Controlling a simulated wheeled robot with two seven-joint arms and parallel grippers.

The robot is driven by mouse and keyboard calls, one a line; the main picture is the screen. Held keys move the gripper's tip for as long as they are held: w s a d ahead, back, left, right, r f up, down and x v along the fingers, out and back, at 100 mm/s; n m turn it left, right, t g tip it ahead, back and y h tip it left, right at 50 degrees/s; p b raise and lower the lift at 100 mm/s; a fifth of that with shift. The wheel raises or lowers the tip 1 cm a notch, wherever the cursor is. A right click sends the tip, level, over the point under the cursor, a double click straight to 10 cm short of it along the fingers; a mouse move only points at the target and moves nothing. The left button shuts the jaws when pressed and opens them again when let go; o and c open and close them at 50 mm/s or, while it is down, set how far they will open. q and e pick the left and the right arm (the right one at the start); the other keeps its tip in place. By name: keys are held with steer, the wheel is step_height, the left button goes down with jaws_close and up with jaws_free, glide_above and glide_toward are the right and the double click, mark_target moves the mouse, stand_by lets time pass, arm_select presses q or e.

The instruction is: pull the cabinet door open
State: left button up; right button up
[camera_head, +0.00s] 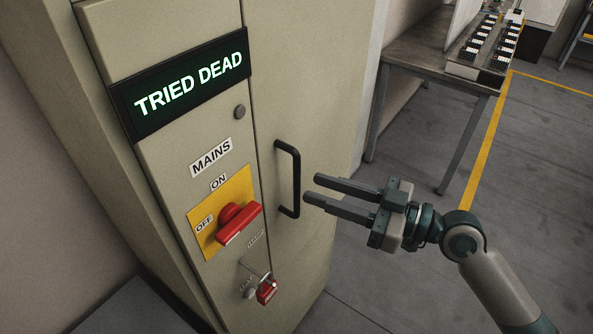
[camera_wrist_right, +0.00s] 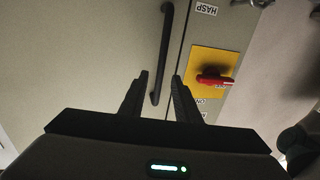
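The grey-beige cabinet door (camera_head: 318,90) is shut, with a narrow seam along its left edge. A black vertical bar handle (camera_head: 296,180) is fixed near that seam. My right gripper (camera_head: 311,187) is just right of the handle, its two fingers apart and pointing at it. In the right wrist view the handle (camera_wrist_right: 163,50) appears between the open fingers (camera_wrist_right: 160,85), with its end near the fingertips. No grip on the handle shows; whether the fingers straddle it is unclear. My left gripper is not in view.
Left of the door is a fixed panel with a lit TRIED DEAD sign (camera_head: 190,84), a red mains switch (camera_head: 238,223) on a yellow plate and a red padlock (camera_head: 267,291) at the hasp. A metal table (camera_head: 420,50) stands behind right. Floor around my right arm is clear.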

steer(key=shift+p+x, duration=1.2)
steer(key=shift+x, duration=1.7)
jaws_close()
